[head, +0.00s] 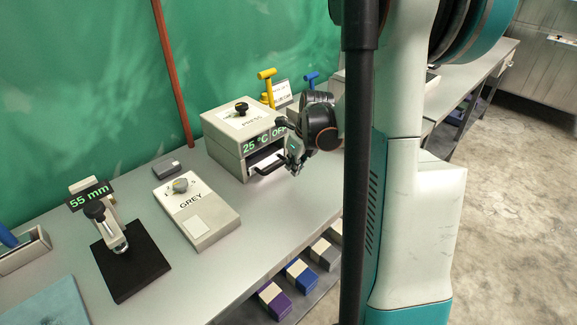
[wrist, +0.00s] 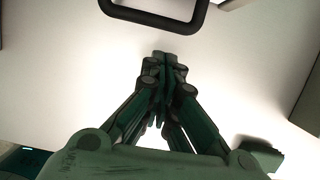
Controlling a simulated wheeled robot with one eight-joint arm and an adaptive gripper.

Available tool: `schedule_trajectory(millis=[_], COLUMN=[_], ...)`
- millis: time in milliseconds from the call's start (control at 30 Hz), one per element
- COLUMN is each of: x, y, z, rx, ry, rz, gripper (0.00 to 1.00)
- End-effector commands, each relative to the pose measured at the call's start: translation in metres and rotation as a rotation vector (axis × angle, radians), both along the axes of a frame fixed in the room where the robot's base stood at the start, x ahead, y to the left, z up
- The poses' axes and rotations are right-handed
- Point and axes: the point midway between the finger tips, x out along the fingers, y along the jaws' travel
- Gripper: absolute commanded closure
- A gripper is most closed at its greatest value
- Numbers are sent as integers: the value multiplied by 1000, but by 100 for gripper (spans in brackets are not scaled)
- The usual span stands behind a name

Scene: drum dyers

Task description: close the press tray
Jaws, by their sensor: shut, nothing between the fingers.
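The press (head: 226,148) is a pale box on the bench with a knob on top and a display reading 25 °C OFF. Its tray (head: 262,158) shows as a light strip in the dark front opening, below the display. How far it sticks out is partly hidden by my gripper. The tray's dark handle (head: 264,169) also shows as a black loop at the top of the wrist view (wrist: 150,23). My gripper (head: 292,168) is in front of the press, close to the handle. In the wrist view its fingertips (wrist: 164,62) are together and empty, just short of the loop.
A GREY switch box (head: 199,213) and a gauge on a black base (head: 130,262) stand to the left on the bench (head: 255,225). Yellow (head: 267,88) and blue (head: 311,80) handles stand behind the press. The bench in front of the press is clear.

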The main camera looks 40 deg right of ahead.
Motion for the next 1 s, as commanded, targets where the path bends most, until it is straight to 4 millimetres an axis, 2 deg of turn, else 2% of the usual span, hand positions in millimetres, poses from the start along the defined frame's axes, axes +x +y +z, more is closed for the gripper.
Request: schedule_trajectory(millis=[67,100,300,500,667,900,1000], x=[-11,-13,-25,-34,-37,-37,-35], y=[-6,-5,-6,-7,-7,-7,3], z=[8,20,62,88,97,98,103], rx=[1,1,1,1,1,1,0], ry=[1,1,2,3,3,3,1], rz=[-1,1,2,2,2,5,55], gripper=[100,100,100,100,100,100,100])
